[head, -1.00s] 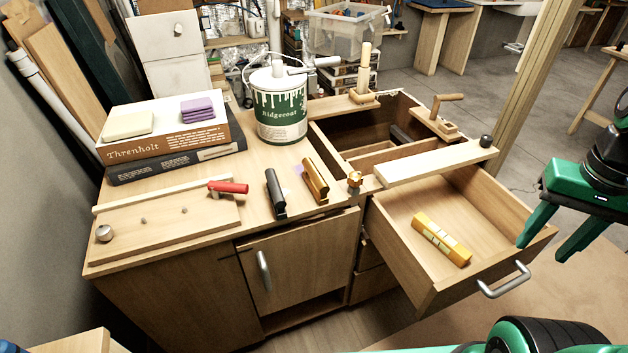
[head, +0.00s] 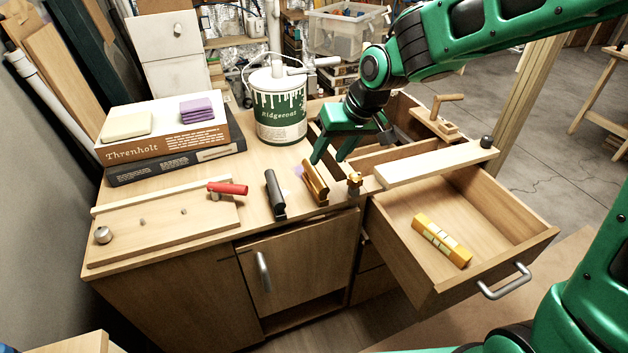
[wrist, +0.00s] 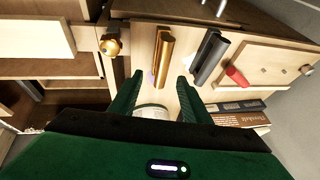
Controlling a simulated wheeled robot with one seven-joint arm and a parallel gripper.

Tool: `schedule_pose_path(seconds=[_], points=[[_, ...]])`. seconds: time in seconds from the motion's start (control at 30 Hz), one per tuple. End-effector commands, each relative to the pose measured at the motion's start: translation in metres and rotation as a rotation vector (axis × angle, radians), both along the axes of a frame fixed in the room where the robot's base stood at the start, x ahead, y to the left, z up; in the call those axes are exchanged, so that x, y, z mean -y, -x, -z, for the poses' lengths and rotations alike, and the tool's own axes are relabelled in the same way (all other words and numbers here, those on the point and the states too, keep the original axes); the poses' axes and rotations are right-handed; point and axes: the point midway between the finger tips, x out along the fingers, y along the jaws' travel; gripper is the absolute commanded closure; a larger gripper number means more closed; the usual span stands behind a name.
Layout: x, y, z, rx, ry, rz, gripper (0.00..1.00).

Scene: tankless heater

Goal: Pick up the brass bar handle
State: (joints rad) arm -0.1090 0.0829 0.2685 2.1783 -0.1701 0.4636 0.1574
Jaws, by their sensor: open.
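The brass bar handle (head: 316,184) lies on the wooden cabinet top, beside a black bar handle (head: 275,194) to its left. My gripper (head: 330,162) is open and empty, just above and behind the brass handle's far end. In the wrist view the brass handle (wrist: 162,57) lies ahead of the open fingers (wrist: 158,85), roughly in line with the gap between them. The black handle (wrist: 209,57) is to its right there. The fingers appear apart from both handles.
A paint can (head: 281,112) stands behind the handles. A small brass knob (head: 354,184) stands close right of the brass handle. A red handle (head: 228,188) lies left. An open drawer (head: 485,225) holds a yellow block (head: 441,240). Stacked books (head: 165,140) are at back left.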

Motion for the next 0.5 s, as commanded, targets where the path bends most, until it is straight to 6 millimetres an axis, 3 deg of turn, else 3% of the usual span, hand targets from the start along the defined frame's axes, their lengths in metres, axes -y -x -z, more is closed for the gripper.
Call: schedule_pose_path(seconds=[0.13, 0.5], points=[[-0.006, -0.005, 0.019, -0.004, 0.001, -0.001, 0.57], [-0.019, -0.013, 0.045, -0.003, 0.002, 0.0, 0.57]])
